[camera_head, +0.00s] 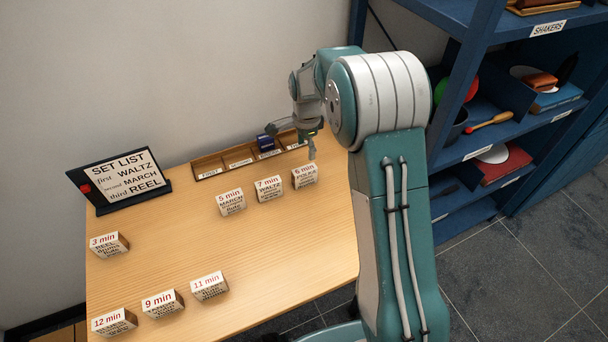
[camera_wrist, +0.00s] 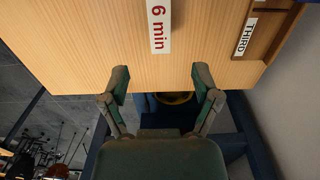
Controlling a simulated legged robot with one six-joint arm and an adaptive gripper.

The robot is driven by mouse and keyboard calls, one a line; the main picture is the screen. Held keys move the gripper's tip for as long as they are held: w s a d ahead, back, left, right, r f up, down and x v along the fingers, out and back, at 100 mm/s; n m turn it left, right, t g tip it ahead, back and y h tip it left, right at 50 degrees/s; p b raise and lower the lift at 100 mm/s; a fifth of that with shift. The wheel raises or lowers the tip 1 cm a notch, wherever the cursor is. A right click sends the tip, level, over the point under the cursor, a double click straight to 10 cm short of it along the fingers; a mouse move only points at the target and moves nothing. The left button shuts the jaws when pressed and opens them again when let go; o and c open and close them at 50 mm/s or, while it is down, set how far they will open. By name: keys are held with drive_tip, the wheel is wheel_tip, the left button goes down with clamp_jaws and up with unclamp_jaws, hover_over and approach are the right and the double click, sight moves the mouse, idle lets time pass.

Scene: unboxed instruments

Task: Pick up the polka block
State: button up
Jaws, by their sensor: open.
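The polka block (camera_head: 304,177) is a small light block with a red "6 min" on top and "POLKA" on its front. It stands on the table at the right end of a short row, beside the 7 min waltz block (camera_head: 269,189). In the wrist view the polka block (camera_wrist: 159,26) shows at the top centre, with its "6 min" face visible. My gripper (camera_wrist: 161,82) is open and empty, and the block lies beyond its fingertips, not between them. In the head view my gripper (camera_head: 296,138) is above the table's back right, near the block.
A wooden tray (camera_head: 208,173) with labelled slots lies along the wall, holding a dark blue object (camera_head: 265,142). A set list stand (camera_head: 120,178) is at the back left. Several other blocks, including the 5 min march block (camera_head: 231,202), stand on the table. A blue shelf (camera_head: 465,75) is at the right.

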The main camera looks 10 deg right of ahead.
sight(304, 169)
drive_tip(key=f, duration=1.1)
drive_tip(key=shift+a, duration=0.3)
clamp_jaws()
